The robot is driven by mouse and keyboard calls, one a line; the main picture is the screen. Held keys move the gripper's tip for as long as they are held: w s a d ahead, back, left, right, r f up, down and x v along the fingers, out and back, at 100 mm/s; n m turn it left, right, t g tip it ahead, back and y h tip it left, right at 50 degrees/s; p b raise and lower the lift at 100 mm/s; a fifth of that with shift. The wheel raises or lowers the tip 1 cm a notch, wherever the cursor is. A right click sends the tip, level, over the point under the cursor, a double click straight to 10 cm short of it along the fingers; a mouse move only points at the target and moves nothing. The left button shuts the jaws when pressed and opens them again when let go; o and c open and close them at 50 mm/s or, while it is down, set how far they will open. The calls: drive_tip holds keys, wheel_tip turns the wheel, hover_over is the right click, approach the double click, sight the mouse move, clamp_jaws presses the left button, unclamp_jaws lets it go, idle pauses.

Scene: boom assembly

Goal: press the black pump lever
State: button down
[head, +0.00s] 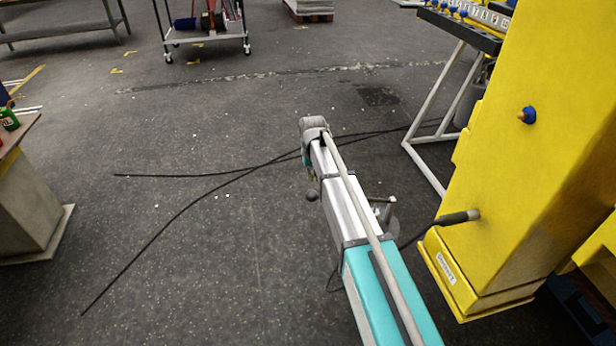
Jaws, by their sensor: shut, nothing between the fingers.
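A long silver and teal boom (345,205) runs from the bottom right up to the middle of the head view, with a grey rod lying along it and a rounded grey end. A small dark knob (312,195) stands out on the boom's left side. A dark rod-like piece (458,217) sticks out of the yellow housing, with a black cable leading away from its left end. I cannot tell whether either of these is the black pump lever. My gripper is not in view.
The tall yellow housing (530,150) fills the right side. A white-legged frame (425,165) stands behind it. A grey pedestal (35,190) is at the left edge. Black cables (215,185) cross the floor. A wheeled cart (205,38) stands at the back. The left-centre floor is mostly open.

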sight(312, 193)
drive_tip(key=shift+f+b, duration=2.5)
drive_tip(key=shift+f, duration=0.35)
